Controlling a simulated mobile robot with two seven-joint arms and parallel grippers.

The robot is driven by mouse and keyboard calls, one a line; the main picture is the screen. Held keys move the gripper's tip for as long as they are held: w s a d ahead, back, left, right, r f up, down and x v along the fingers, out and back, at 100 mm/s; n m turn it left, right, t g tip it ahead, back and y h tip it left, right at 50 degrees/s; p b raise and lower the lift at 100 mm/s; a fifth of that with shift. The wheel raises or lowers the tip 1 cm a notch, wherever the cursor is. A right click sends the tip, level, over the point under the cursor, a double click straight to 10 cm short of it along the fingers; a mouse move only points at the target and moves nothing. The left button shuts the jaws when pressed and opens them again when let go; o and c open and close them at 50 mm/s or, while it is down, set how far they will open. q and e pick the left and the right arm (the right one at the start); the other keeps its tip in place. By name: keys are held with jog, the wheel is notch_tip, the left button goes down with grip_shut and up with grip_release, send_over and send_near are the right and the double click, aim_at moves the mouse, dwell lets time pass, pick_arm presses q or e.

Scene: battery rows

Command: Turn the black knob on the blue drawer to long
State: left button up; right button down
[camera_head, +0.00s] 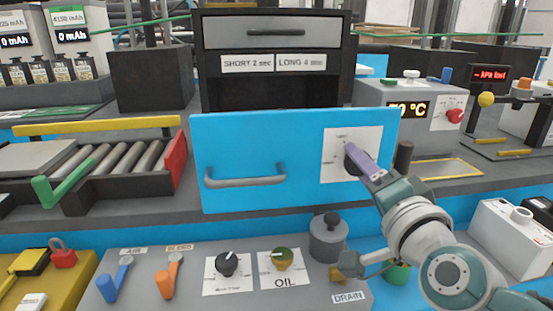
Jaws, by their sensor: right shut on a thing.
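The blue drawer (240,145) has a grey bar handle (245,180) at its lower left. A white label plate (337,170) is on its right part, with small text that I cannot read. The black knob (350,163) is on this plate, mostly hidden by my right gripper. My right gripper (357,157) comes in from the lower right and is shut on the knob. Which way the knob points cannot be told. My left gripper is not in view.
Above the drawer are labels (276,63) reading "SHORT 2 sec" and "LONG 4 sec". A grey panel with levers and knobs (228,264) lies below. A roller conveyor (120,165) stands left, and a grey box with a °C display (408,109) stands right.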

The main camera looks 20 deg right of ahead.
jog(key=shift+c, duration=1.3)
grip_release()
jog(key=v, duration=1)
jog(key=shift+p, duration=0.45)
jog(key=shift+d, duration=0.1)
